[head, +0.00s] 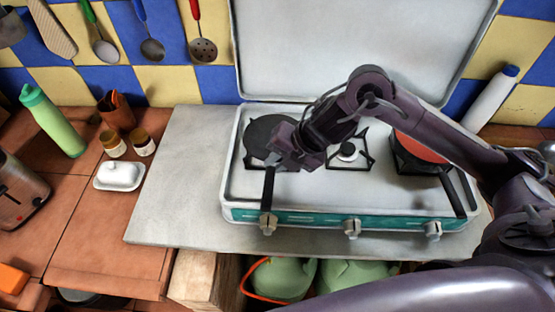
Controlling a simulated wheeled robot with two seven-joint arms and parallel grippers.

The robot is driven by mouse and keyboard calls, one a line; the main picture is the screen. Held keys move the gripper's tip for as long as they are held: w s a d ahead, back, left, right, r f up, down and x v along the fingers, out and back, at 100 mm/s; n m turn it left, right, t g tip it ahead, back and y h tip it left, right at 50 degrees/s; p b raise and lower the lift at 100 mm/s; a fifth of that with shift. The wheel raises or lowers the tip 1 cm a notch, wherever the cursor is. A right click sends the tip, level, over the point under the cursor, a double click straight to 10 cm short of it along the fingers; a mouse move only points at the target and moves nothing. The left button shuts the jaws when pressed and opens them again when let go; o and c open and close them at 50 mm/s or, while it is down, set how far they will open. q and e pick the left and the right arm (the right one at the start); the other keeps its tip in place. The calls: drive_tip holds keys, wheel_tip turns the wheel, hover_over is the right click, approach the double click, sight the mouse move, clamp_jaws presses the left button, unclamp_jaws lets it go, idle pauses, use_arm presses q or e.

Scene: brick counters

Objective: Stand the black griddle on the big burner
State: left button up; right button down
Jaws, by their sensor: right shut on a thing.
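The black griddle (262,131) is a flat round pan at the left end of the camping stove (300,190), over the left burner. Its dark handle (268,188) points toward the front edge, above the left knob. My right gripper (279,163) reaches in from the right and is shut on the griddle's handle. The gripper hides part of the pan and the handle's root. The left burner is hidden by the griddle; whether the griddle touches its grate I cannot tell. The middle burner (348,151) is small and bare. My left gripper is not in view.
A red pan (420,148) sits on the right burner, its handle toward the front right. The stove's raised lid (350,50) stands behind. A white butter dish (119,176), two jars and a green bottle (54,121) stand left. The grey board (180,190) is clear at left.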

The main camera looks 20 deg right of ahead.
drive_tip(key=c, duration=1.4)
unclamp_jaws()
drive_tip(key=shift+r+p, duration=0.3)
drive_tip(key=shift+p, duration=0.05)
drive_tip(key=shift+d+r, duration=0.1)
drive_tip(key=shift+r, duration=0.25)
drive_tip(key=v, duration=1.1)
drive_tip(key=shift+s+d+r+b, duration=0.1)
drive_tip(key=shift+s+r+b, duration=0.05)
drive_tip(key=shift+r+b, duration=0.15)
drive_tip(key=shift+f, duration=0.15)
